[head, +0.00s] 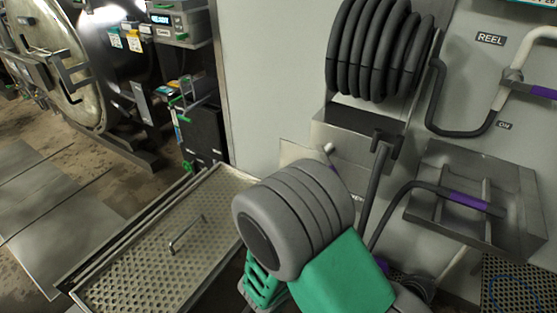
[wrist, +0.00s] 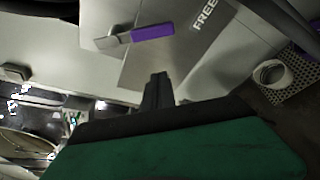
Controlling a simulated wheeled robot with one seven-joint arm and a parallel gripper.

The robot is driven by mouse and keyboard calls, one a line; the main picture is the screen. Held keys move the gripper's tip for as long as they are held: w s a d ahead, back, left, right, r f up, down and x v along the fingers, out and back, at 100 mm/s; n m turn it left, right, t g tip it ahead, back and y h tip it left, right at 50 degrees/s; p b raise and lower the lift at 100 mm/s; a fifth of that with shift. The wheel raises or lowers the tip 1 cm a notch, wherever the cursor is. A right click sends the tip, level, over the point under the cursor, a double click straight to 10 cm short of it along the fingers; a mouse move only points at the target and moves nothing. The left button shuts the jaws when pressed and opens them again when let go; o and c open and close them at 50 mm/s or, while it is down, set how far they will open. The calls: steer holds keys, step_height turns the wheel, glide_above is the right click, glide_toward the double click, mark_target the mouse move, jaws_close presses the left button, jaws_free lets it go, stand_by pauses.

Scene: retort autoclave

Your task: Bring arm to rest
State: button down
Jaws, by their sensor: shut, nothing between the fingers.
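My gripper (wrist: 157,88) shows in the wrist view as dark fingers past the broad green and black wrist body. The fingers are together and hold nothing. Beyond them is a pale wall panel with a purple-gripped lever (wrist: 150,33) beside a FREE label (wrist: 207,12). The fingers appear apart from the lever. In the head view my grey and green arm is folded at the lower middle. I cannot make out the fingers there.
A dark coiled hose (head: 372,48) hangs on the wall panel. A purple-gripped nozzle (head: 468,202) lies in a metal holder (head: 512,232) at the right. A perforated tray (head: 150,265) stands left of my arm. The round autoclave door (head: 62,60) is at the far left, with open floor (head: 125,190) before it.

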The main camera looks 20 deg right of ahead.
steer(key=s+d+f+m+g, duration=0.3)
steer(key=s+f+m+g, duration=0.7)
steer(key=s, duration=0.4)
steer(key=s+a+f+m+g+y, duration=0.45)
steer(key=s+a+m, duration=0.2)
steer(key=a, duration=0.45)
steer(key=w+a+r+y, duration=0.2)
steer(key=a+r+y, duration=0.2)
steer(key=a+r, duration=0.55)
steer(key=w+d+r+t+y, duration=0.1)
steer(key=w+r+t, duration=0.5)
steer(key=r, duration=0.5)
steer(key=shift+w+d+r+m, duration=0.25)
steer(key=shift+w+r+m, duration=0.15)
steer(key=shift+w, duration=0.7)
